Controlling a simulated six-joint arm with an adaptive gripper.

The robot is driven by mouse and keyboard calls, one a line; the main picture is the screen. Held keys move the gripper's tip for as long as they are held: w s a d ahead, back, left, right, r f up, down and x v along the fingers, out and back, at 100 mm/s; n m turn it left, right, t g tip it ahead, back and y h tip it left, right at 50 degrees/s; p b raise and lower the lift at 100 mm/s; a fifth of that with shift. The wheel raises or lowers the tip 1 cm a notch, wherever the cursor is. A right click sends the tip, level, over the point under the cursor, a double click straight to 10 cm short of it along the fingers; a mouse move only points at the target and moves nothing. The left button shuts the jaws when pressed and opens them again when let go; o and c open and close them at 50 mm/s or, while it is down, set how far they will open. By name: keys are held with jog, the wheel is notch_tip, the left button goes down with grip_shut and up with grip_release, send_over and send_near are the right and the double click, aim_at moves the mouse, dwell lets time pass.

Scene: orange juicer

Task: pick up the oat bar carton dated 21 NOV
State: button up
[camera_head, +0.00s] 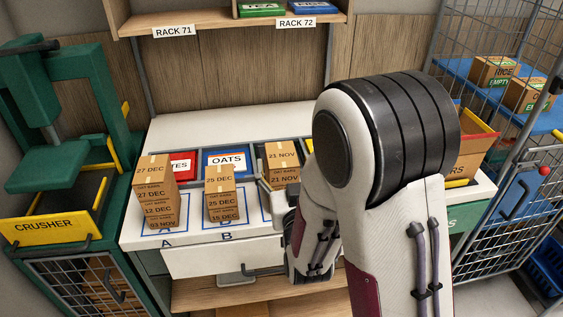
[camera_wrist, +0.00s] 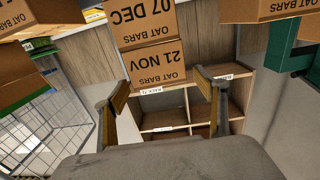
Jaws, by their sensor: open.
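The oat bar carton dated 21 NOV (camera_head: 283,155) is brown cardboard and tops the right-hand stack in the head view, its date showing on top and front. In the wrist view, which is upside down, the same carton (camera_wrist: 154,66) adjoins a carton dated 07 DEC (camera_wrist: 141,22). My gripper (camera_wrist: 162,83) is open, its two fingers on either side of the 21 NOV carton's face in that view. I cannot tell how far the fingers reach along it. In the head view, my gripper (camera_head: 270,197) shows beside the stack, partly hidden by my arm, which also hides the stack's lower part.
Left stacks show 27 DEC (camera_head: 153,168) and 25 DEC (camera_head: 219,178) on top. The green crusher (camera_head: 60,157) is left, a wire cage (camera_head: 515,180) right. The rack shelf (camera_head: 230,20) is above.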

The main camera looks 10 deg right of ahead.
aim_at(282, 154)
jog(key=shift+f, duration=0.1)
jog(key=shift+w, duration=0.1)
dwell(0.5)
jog(key=shift+w, duration=2.4)
jog(key=c, duration=1.4)
